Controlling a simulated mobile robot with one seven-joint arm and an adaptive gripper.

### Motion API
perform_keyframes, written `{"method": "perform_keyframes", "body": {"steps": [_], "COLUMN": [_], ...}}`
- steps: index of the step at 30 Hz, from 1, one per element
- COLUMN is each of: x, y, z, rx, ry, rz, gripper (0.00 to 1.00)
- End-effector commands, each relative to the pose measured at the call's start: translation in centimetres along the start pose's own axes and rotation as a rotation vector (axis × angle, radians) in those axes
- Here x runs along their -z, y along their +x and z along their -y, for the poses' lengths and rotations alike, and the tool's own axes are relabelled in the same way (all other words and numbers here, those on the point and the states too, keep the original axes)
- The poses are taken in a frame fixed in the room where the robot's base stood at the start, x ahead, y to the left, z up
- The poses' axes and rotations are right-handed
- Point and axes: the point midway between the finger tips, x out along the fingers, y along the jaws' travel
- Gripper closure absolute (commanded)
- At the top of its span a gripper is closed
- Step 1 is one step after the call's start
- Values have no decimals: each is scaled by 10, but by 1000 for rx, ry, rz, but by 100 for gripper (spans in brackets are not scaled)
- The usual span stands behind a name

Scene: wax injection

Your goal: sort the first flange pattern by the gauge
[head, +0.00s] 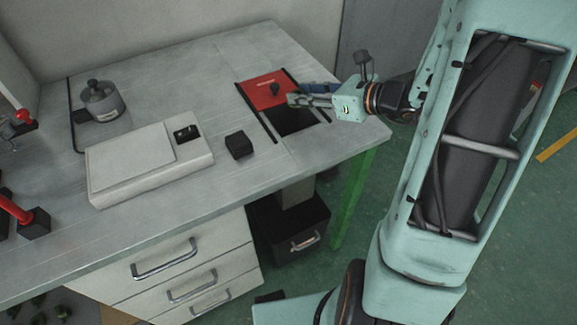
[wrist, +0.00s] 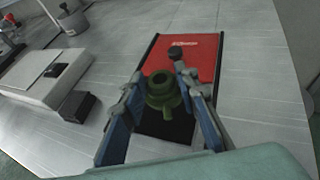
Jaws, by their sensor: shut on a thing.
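My gripper (head: 297,98) is shut on a green flange pattern (wrist: 163,92), which sits between the blue-padded fingers in the wrist view. It is a stepped round part with a raised collar and a small stub to one side. My gripper holds it over a dark opening (head: 297,120) in the table's right part, near a red plate (head: 268,90) with a black knob. The plate and the opening (wrist: 170,128) also show in the wrist view. The pattern's height above the opening is hard to tell. I cannot tell which thing is the gauge.
A pale flat box (head: 135,160) with a black inset and a small black block (head: 239,145) stand left of the opening. A grey pot (head: 102,101) is at the back left. A black bin (head: 285,228) stands under the table beside the drawers (head: 185,270).

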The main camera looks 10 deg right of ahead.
Motion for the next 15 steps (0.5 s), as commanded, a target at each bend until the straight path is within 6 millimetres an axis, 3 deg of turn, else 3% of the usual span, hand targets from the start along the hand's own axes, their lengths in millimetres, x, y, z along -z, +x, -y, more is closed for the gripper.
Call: {"method": "perform_keyframes", "body": {"steps": [1,2,6,15], "x": [0,0,0,0], "y": [0,0,0,-1], "z": [0,0,0,0], "rx": [0,0,0,0], "ry": [0,0,0,0], "rz": [0,0,0,0], "gripper": [90,69,53,52]}}
